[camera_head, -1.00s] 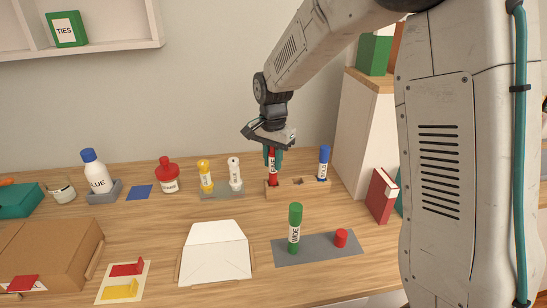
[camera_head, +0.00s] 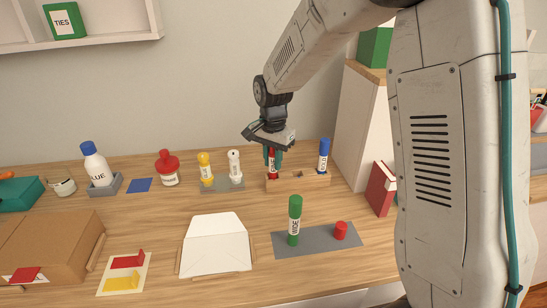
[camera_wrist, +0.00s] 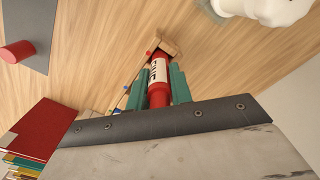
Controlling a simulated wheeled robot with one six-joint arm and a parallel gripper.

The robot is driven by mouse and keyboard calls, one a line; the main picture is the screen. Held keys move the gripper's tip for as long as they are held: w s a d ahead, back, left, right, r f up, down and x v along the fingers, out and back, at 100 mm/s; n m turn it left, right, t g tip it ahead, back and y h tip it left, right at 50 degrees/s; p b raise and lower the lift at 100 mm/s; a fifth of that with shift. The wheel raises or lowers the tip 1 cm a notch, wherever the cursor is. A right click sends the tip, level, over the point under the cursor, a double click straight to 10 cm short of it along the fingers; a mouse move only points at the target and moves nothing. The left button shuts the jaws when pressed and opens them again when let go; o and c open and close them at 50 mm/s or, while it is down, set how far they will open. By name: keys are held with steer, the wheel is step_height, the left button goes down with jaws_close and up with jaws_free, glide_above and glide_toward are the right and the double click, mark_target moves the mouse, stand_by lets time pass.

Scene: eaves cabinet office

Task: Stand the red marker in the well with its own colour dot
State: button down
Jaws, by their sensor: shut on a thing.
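The red marker (camera_wrist: 157,85) is upright between the teal fingers of my gripper (camera_head: 273,160), which is shut on it. Its lower end is at the left end of the wooden block (camera_head: 297,184), where the wrist view shows a red dot beside it; I cannot tell how deep it sits. The blue marker (camera_head: 324,155) stands upright at the block's right end. A well between them looks empty. The green marker (camera_head: 295,219) stands on a grey mat (camera_head: 318,247), with a red cap (camera_head: 340,230) beside it.
Yellow and white bottles (camera_head: 205,170) stand on a tray left of the block. A red book (camera_head: 381,189) and a white cabinet (camera_head: 362,130) are close on the right.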

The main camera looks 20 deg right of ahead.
steer(key=shift+f, duration=0.55)
steer(key=c, duration=1.2)
jaws_free()
steer(key=shift+o, duration=0.2)
steer(key=shift+r, duration=3.9)
steer(key=shift+s, duration=0.1)
steer(key=s+d+r+n, duration=0.1)
steer(key=s+r+n, duration=0.2)
steer(key=s+r, duration=0.4)
steer(key=s+d+n+t, duration=0.1)
steer(key=s+n, duration=0.6)
steer(key=s, duration=2)
steer(key=shift+d+r+n, duration=0.3)
steer(key=shift+d+r, duration=0.05)
steer(key=shift+d, duration=0.3)
